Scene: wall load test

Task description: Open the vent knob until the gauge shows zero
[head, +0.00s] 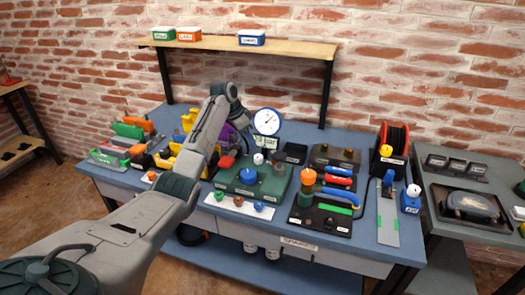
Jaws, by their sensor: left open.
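A round white gauge (267,122) with a blue rim stands at the back of the blue bench, above a green block (268,184). Its needle is too small to read surely, and a plate marked "bar" is under it. The block carries a blue knob (247,176), a white knob (258,158) and a red part (226,162); I cannot tell for sure which is the vent knob. My left arm reaches over the bench from the left. My left gripper (244,138) is open, left of the gauge and behind the block, partly hidden by my forearm. My right gripper is out of view.
A black panel (325,217) with an orange knob stands right of the green block. A white strip (239,207) with small knobs lies in front. A cable reel (389,148) and a second bench are at right.

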